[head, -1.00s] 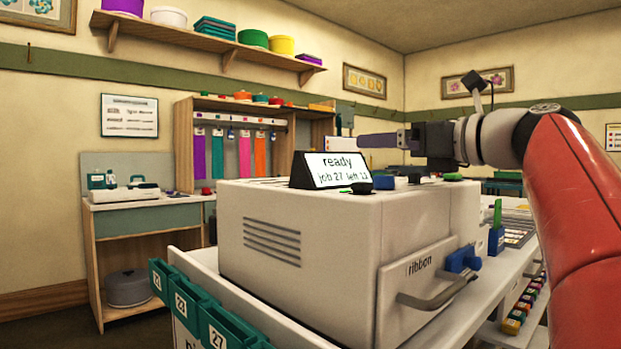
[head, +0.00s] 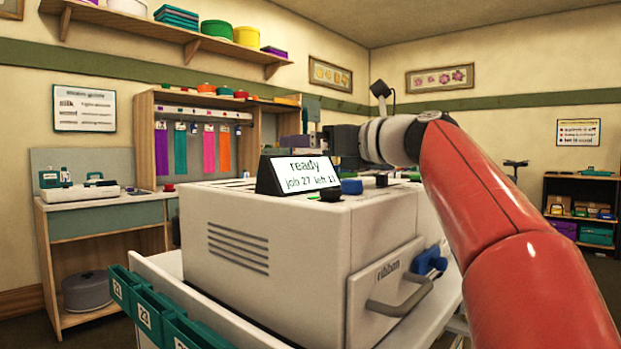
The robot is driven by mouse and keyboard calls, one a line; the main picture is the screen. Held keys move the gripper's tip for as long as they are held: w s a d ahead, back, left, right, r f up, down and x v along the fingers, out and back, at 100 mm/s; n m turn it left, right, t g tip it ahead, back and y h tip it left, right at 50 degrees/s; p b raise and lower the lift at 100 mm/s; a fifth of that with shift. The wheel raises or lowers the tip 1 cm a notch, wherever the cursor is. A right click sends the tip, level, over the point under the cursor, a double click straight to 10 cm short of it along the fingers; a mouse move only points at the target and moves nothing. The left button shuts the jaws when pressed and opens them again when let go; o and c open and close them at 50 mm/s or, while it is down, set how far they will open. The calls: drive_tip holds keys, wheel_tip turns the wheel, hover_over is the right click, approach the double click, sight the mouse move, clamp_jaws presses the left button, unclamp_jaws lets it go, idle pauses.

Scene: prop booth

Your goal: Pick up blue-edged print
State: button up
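I do not make out a blue-edged print in the head view. A large white printer (head: 290,240) with a "ribbon" drawer stands in the middle on a white cart. Its tilted screen (head: 312,174) reads "ready" and "job 27". My gripper (head: 290,148) is beyond the screen, above the printer's top as seen here, pointing left. Its fingers show side-on and small, so their opening is unclear. I see nothing held in it. The area behind the printer is hidden by the printer and my red arm.
Green numbered bins (head: 147,317) hang on the cart's near left side. A bench (head: 103,218) stands at left, beside a wooden rack (head: 146,140) with colored ribbons. A dark shelf (head: 579,210) with boxes stands at far right. Floor shows between cart and bench.

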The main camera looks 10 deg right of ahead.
drive_tip(key=c, duration=0.9)
wheel_tip(320, 180, up, 10)
drive_tip(key=p, duration=0.6)
